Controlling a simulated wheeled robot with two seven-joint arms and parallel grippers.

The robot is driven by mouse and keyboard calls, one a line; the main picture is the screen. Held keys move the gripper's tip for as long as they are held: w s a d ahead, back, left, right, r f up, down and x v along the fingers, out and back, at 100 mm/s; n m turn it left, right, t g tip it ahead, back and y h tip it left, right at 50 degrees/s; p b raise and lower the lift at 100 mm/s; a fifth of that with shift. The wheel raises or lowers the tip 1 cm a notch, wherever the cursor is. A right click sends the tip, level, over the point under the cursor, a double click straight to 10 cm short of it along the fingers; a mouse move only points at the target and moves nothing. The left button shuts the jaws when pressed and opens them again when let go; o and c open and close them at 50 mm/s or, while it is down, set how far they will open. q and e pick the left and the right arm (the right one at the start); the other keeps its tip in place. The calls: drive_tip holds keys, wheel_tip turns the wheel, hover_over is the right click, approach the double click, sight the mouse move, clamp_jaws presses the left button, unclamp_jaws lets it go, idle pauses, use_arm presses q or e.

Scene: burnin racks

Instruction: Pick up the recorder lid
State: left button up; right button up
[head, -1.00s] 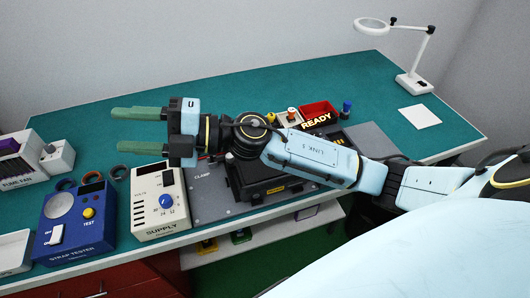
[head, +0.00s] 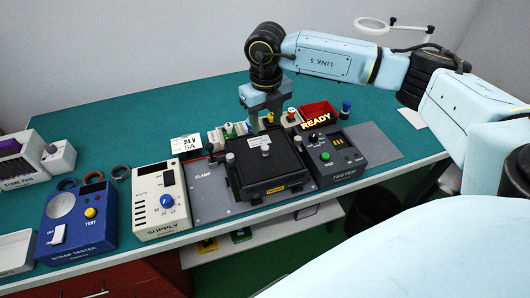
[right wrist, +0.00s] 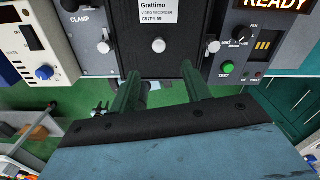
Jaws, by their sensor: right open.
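The black recorder (head: 272,190) sits in the clamp fixture, with its dark lid (head: 250,162) on top and a small pale knob (head: 265,149) standing on the lid. In the right wrist view the lid (right wrist: 172,45) carries a white label, and the knob (right wrist: 157,70) shows near the fingers. My right gripper (head: 262,128) points down at the far side of the recorder; its fingertips are partly hidden in the head view. In the right wrist view its green fingers (right wrist: 160,75) are apart with nothing held. My left gripper is out of view.
The grey clamp plate (head: 208,190) has knobs beside the recorder. A supply box (head: 160,203) stands left and a READY panel box (head: 338,160) right. Small coloured parts and a red bin (head: 318,110) stand behind. The back left of the green table is free.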

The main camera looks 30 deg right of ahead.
sight(265, 147)
drive_tip(key=f, duration=0.5)
drive_tip(key=f+p, duration=0.1)
drive_tip(key=f, duration=0.4)
drive_tip(key=shift+w, duration=0.2)
drive_tip(key=shift+r, duration=0.1)
clamp_jaws()
